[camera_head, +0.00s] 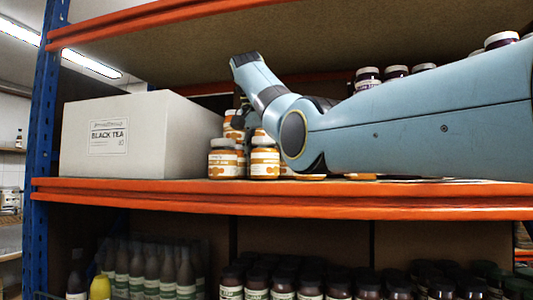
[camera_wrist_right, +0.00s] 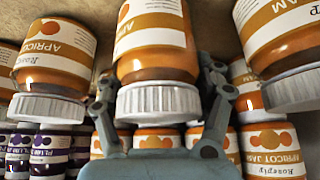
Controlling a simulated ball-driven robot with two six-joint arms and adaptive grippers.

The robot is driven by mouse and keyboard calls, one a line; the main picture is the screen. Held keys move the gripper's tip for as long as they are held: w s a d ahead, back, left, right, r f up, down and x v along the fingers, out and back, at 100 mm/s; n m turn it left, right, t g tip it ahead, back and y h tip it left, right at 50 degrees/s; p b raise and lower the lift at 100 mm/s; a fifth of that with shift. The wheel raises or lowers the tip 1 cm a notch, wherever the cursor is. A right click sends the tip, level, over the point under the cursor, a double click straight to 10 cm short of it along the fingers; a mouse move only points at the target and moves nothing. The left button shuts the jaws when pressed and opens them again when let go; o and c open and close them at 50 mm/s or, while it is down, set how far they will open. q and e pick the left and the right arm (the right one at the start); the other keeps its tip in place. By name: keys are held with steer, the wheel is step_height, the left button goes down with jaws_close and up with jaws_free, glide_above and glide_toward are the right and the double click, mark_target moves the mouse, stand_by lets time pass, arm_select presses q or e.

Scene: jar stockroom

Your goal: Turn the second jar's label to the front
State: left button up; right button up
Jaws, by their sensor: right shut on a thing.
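Orange apricot jam jars with white lids stand on the shelf beside the box. In the head view a front jar (camera_head: 222,160) and another front jar (camera_head: 264,160) show, with more behind. My right gripper (camera_head: 241,113) is partly hidden among the rear jars. In the right wrist view my right gripper (camera_wrist_right: 158,82) has a finger on each side of the middle jar (camera_wrist_right: 153,58) and is shut on it. That jar's cream and orange label shows partly, tilted in the picture. I cannot tell which head-view jar this is. My left gripper is not in view.
A white black tea box (camera_head: 180,140) stands left of the jars on the orange-edged shelf (camera_head: 130,191). In the wrist view a left jar (camera_wrist_right: 55,55) and a right jar (camera_wrist_right: 285,50) stand close beside the held one.

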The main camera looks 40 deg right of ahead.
steer(key=shift+f, duration=0.2)
stand_by(0.6)
steer(key=o, duration=1.8)
steer(key=shift+o, duration=0.2)
steer(key=shift+a+f, duration=0.1)
